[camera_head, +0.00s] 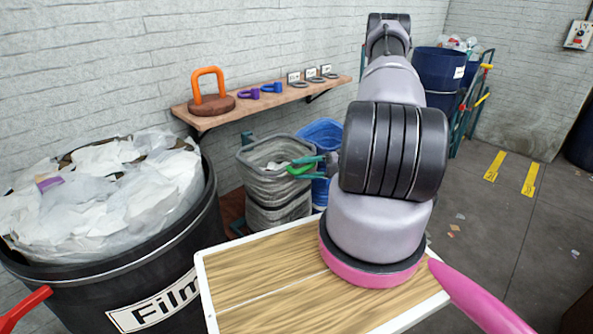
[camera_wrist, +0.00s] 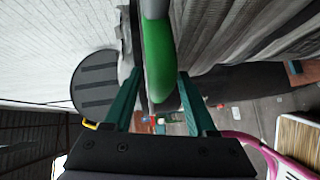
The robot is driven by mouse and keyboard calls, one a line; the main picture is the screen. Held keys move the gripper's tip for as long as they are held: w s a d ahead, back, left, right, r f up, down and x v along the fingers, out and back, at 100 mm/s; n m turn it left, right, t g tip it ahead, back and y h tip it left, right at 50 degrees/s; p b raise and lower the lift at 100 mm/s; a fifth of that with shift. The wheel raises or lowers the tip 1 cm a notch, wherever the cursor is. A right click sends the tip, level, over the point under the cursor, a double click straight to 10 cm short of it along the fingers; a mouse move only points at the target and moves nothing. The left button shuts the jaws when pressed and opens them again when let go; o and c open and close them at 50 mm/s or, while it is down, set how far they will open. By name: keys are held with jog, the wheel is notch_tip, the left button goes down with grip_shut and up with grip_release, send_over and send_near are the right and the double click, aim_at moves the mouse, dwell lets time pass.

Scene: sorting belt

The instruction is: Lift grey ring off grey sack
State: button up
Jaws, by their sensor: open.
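The grey sack (camera_head: 268,214) stands by the wall below the shelf, its mouth open with some pale litter inside. The grey ring runs round its mouth and carries a green grip (camera_head: 299,170) on the right side. In the wrist view the ring's green grip (camera_wrist: 158,60) passes between my gripper's teal fingers (camera_wrist: 161,95), and the sack's grey folds (camera_wrist: 235,40) fill the upper right. My gripper (camera_head: 308,166) is open around the green grip; I cannot tell whether either finger touches it. My arm hides part of what lies to the right.
A blue bag (camera_head: 322,132) stands right behind the grey sack. A large black bin (camera_head: 100,290) marked "Film" is at left. A wooden-topped table (camera_head: 285,290) is in front. Open floor lies right.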

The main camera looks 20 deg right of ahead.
jog(key=shift+x, duration=1)
jog(key=shift+c, duration=0.4)
grip_shut()
jog(key=shift+s, duration=0.1)
